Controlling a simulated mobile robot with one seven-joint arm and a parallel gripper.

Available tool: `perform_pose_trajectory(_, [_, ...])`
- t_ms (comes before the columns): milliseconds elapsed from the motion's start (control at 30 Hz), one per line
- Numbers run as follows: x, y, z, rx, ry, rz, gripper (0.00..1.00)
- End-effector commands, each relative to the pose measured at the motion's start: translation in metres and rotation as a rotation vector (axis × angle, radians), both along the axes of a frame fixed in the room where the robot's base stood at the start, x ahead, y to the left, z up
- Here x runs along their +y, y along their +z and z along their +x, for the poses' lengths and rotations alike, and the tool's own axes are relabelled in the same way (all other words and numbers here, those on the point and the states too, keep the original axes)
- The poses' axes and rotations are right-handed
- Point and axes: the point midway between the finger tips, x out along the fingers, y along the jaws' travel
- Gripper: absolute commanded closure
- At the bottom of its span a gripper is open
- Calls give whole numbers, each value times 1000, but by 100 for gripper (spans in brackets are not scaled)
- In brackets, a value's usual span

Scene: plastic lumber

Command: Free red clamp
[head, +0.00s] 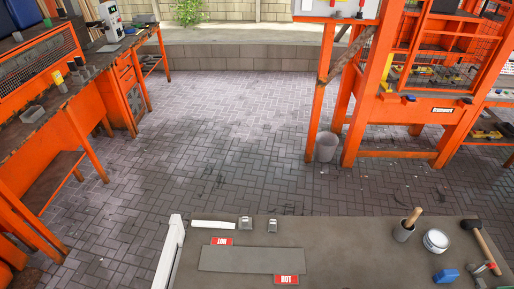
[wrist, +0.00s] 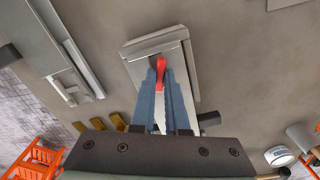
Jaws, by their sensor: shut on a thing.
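The red clamp (wrist: 160,70) shows as a narrow red piece in the wrist view, at the tip of my gripper (wrist: 162,72). My gripper's blue-grey fingers point away from the dark palm bar and are shut on it. A pale, jagged strip shows between the fingers below the red piece. A grey rectangular plate or block (wrist: 180,42) lies just beyond and around the fingertips; whether the clamp touches it I cannot tell. The clamp's lower part is hidden by the fingers. My gripper does not show in the head view.
The worktop's middle is clear.

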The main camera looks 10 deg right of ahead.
Motion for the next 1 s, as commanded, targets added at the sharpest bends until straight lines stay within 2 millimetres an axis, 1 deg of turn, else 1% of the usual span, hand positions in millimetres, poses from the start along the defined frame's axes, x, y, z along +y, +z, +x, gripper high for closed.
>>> perform_pose_trajectory(100, [1,0,0,2,72,1,100])
perform_pose_trajectory(433, [1,0,-1,2,103,1,100])
perform_pose_trajectory(700, [1,0,-1,3,372,3,100])
perform_pose_trajectory(800, [1,-1,-1,3,417,3,100])
perform_pose_trajectory(967, [1,-1,-1,2,422,3,100])
perform_pose_trajectory(1000, [1,-1,-1,2,422,3,86])
